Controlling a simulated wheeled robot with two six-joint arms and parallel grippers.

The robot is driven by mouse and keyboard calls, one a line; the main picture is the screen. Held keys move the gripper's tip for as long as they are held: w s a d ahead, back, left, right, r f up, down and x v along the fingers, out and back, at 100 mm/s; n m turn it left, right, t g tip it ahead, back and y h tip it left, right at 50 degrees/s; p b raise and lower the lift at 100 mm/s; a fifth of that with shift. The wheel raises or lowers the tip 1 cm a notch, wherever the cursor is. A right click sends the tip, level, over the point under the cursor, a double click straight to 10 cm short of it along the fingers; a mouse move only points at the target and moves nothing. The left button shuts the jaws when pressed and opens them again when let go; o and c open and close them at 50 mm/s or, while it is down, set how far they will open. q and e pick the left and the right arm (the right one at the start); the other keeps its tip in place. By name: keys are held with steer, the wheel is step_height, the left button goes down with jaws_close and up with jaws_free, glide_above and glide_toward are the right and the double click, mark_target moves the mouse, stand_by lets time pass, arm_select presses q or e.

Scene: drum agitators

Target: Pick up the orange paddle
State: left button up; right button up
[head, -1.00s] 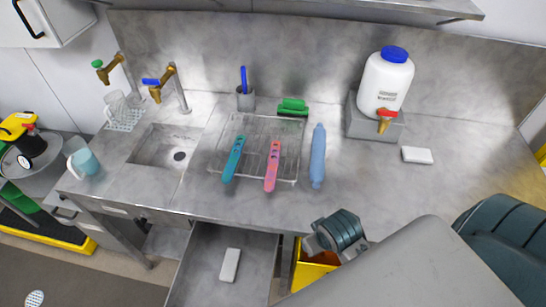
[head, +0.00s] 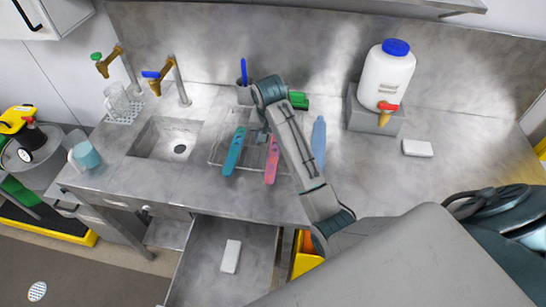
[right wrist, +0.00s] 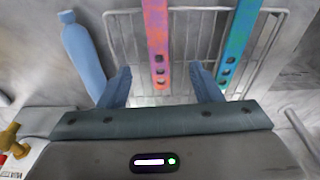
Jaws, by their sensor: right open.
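The pink-orange paddle (head: 271,160) lies on a wire rack (head: 216,152) on the steel counter. A teal paddle (head: 234,152) lies to its left on the same rack. My right gripper (head: 262,137) is above the rack, near the far end of the pink-orange paddle. In the right wrist view my fingers (right wrist: 160,83) are apart and empty. The holed end of the pink-orange paddle (right wrist: 156,45) shows between them; I cannot tell the height gap. My right arm hides part of the rack in the head view. My left gripper is not in view.
A blue bottle-like object (head: 319,140) lies just right of the rack. A green brush (head: 299,101) and a cup (head: 244,95) stand behind it. A sink (head: 165,139) is to the left, a white jug (head: 387,78) to the right. An open drawer (head: 205,265) is below.

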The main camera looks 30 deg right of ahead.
steer(key=b, duration=0.3)
glide_above(273, 157)
steer(key=a, duration=0.1)
step_height(273, 157, down, 4)
steer(key=shift+s+f, duration=0.1)
steer(key=shift+s, duration=0.05)
steer(key=f+p, duration=0.1)
steer(key=f, duration=0.1)
steer(key=d+f+p, duration=0.1)
steer(key=f+p, duration=0.1)
steer(key=shift+f, duration=0.8)
steer(key=c, duration=1.1)
